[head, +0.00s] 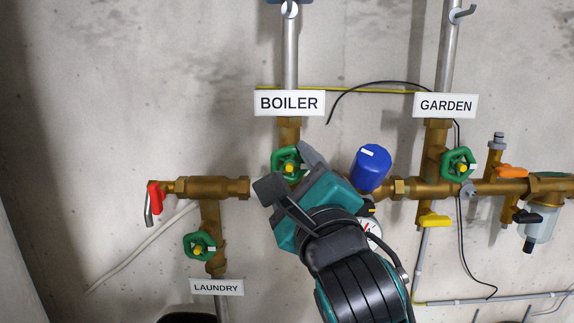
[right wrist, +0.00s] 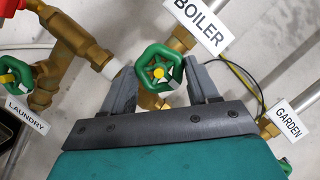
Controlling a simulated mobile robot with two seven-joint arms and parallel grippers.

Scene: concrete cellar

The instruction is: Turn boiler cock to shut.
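The boiler cock is a green handwheel with a yellow centre (head: 289,163) on the brass pipe under the BOILER sign (head: 289,103). In the right wrist view the green wheel (right wrist: 160,71) sits between the two grey fingers of my right gripper (right wrist: 161,80). The fingers stand apart, one on each side of the wheel, close to its rim; I cannot tell whether they touch it. In the head view my right gripper (head: 283,171) comes from below and hides part of the wheel and pipe. My left gripper is not in view.
A green LAUNDRY wheel (head: 200,246) is lower left, a red lever (head: 154,196) far left. A blue knob (head: 371,167) stands close right of my gripper, a gauge (head: 370,232) below it. Farther right are the green GARDEN wheel (head: 457,163) and a yellow lever (head: 434,220).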

